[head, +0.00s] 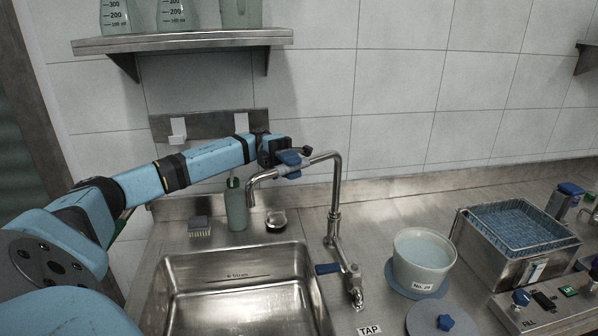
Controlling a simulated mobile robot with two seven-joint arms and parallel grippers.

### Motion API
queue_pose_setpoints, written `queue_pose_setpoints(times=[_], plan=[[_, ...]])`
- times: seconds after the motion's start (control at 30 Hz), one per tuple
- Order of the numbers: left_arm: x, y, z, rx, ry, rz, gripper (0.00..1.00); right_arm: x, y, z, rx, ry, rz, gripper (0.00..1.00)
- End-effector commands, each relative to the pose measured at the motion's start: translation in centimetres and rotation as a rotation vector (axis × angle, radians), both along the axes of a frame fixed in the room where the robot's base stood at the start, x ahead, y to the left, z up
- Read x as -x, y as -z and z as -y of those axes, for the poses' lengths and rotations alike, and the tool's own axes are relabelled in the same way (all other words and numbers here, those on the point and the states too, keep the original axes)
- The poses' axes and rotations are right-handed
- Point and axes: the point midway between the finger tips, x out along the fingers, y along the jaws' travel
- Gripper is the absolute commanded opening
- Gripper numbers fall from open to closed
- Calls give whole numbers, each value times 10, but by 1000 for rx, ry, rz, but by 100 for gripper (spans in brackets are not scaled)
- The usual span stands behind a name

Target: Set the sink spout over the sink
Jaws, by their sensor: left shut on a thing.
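The sink spout (335,195) is a chrome swan-neck pipe that rises from the tap body to the right of the sink. My left gripper (290,163) is shut on the upper arm of the spout, behind the sink's right side. The fingers partly hide the pipe there. A blue lever (328,268) sits low on the tap. My right gripper is not in view.
A white tub (422,262) and a water bath with a wire basket (515,238) stand to the right. A shelf (180,41) with beakers hangs above.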

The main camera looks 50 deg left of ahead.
Motion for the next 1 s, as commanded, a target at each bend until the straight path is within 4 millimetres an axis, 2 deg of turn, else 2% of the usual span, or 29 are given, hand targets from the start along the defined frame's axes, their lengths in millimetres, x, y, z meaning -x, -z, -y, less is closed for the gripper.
queue_pose_setpoints(times=[0.4, 0.43, 0.53, 0.83, 1.0], plan=[[1, -1, -3, 0, 5, 0, 0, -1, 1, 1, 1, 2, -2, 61], [1, -1, -3, 0, 5, 0, 26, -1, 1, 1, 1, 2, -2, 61], [1, -1, -3, -1, 5, 1, 49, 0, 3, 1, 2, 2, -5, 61], [1, -2, -2, 0, 5, 1, 49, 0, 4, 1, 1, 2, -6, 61], [1, -19, -3, -1, 4, 4, 49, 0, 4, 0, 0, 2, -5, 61]])
